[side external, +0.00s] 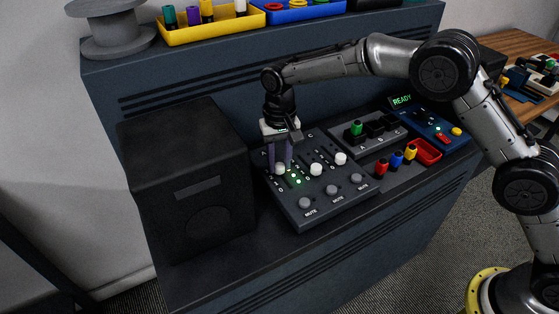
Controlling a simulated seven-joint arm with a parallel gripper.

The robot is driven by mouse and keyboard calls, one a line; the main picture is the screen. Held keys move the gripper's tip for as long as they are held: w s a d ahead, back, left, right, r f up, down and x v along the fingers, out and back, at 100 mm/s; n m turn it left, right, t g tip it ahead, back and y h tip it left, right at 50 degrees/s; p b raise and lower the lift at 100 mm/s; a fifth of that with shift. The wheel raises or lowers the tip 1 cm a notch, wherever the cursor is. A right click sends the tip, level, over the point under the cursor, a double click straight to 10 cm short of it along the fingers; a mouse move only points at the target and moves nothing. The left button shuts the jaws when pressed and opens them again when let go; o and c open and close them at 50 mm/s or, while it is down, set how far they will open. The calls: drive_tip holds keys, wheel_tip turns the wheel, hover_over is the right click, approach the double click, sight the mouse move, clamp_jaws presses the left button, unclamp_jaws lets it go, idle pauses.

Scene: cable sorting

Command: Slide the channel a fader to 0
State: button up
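The dark fader panel (338,199) lies on the desk with three white-capped faders. The channel A fader cap (280,169) is the leftmost, in the lower part of its track, close to the scale's front end. My gripper (281,166) points straight down over it, with its two purple-grey fingers on either side of the cap. The fingers are apart, but I cannot tell whether they touch the cap. The middle fader cap (316,169) and right fader cap (341,159) stand clear of my gripper. A green light (298,182) glows beside the leftmost track.
Grey mute knobs (331,190) line the panel's front. A black speaker box (187,180) stands close on the left. To the right are a switch block (368,133), coloured plugs (396,160), a red tray (426,152) and a blue unit reading READY (436,127). Trays and a spool (112,28) sit on the shelf.

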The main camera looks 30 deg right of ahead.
clamp_jaws()
drive_tip(key=shift+r, duration=0.1)
idle(0.9)
